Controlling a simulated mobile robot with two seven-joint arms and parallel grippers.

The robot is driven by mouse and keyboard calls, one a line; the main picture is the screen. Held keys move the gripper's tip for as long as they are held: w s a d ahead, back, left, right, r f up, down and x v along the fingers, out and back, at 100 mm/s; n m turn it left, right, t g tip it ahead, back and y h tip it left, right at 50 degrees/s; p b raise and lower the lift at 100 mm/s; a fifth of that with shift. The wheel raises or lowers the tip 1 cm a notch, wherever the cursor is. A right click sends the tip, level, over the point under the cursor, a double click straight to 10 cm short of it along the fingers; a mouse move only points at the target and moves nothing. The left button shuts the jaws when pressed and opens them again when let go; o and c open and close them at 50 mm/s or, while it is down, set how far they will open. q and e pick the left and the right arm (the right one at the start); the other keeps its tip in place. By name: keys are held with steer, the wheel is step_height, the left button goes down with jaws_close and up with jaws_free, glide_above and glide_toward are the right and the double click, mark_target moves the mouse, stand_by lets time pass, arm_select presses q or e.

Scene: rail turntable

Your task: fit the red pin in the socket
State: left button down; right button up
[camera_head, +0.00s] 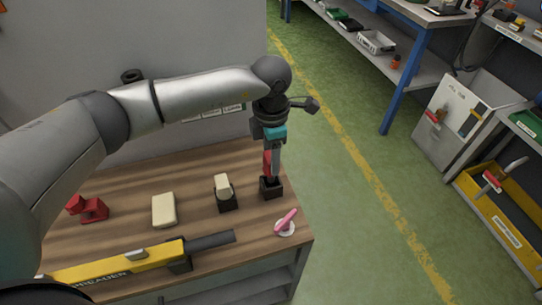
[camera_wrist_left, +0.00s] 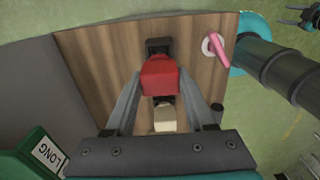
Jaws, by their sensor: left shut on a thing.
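My left gripper (camera_head: 272,172) points straight down over the near right part of the wooden table. It is shut on the red pin (camera_head: 267,162). In the left wrist view the pin (camera_wrist_left: 160,76) sits between the two fingers. The black socket (camera_head: 271,188) stands on the table directly below the gripper in the head view. In the left wrist view the socket (camera_wrist_left: 158,46) shows just beyond the pin. The pin's lower end is hidden, so I cannot tell whether it is inside the socket.
A cream block in a black holder (camera_head: 226,203) stands left of the socket. A pink-handled thing on a white disc (camera_head: 286,225) lies to its lower right. A cream block (camera_head: 164,210), a red part (camera_head: 90,209) and a yellow tool (camera_head: 125,262) are farther left.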

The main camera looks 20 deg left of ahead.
arm_select(q)
steer(key=shift+r+p, duration=0.9)
steer(key=shift+r, duration=0.55)
steer(key=shift+r, duration=0.1)
steer(key=shift+r+p, duration=1.7)
steer(key=shift+r, duration=0.75)
